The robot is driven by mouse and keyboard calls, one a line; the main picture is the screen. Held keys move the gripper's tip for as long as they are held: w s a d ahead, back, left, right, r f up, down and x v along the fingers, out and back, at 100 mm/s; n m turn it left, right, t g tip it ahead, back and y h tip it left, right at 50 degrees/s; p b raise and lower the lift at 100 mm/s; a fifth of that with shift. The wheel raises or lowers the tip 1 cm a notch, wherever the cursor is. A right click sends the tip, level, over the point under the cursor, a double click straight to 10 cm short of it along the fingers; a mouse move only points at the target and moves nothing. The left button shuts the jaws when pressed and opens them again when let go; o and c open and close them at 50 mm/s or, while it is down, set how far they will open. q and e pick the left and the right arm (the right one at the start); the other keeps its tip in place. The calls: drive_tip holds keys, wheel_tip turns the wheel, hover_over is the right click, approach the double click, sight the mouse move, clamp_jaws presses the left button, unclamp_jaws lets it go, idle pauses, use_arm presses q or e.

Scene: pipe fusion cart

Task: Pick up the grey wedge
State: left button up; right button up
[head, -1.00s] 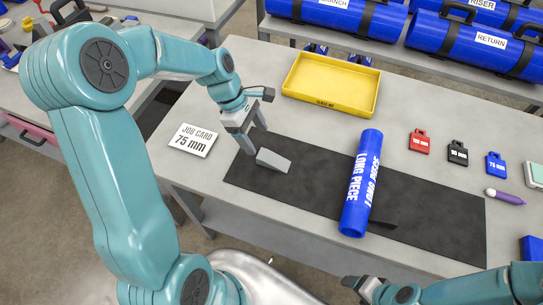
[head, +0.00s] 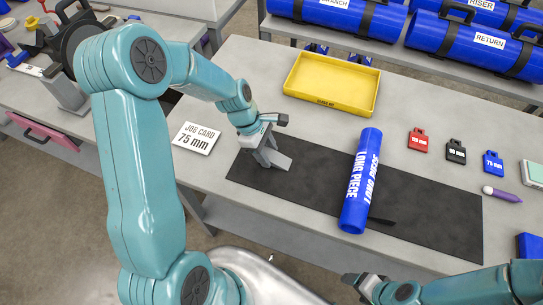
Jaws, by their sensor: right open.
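The grey wedge (head: 283,163) lies on the left end of the black mat (head: 425,220), partly hidden behind my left gripper. My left gripper (head: 264,158) points down at the wedge's left end, with its fingers at or against it. I cannot tell whether the fingers are closed on the wedge. The wedge appears to rest on the mat. My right gripper (head: 360,286) is open at the bottom edge of the view, in front of the table and away from the wedge.
A blue pipe (head: 361,180) lies across the mat, right of the wedge. A yellow tray (head: 331,108) stands behind, and a job card (head: 196,138) lies to the left. Red (head: 418,142), black and blue tags and a purple marker (head: 503,194) lie at the right.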

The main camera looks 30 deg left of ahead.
use_arm(q)
drive_tip(key=shift+s+r, duration=0.1)
drive_tip(key=c, duration=0.4)
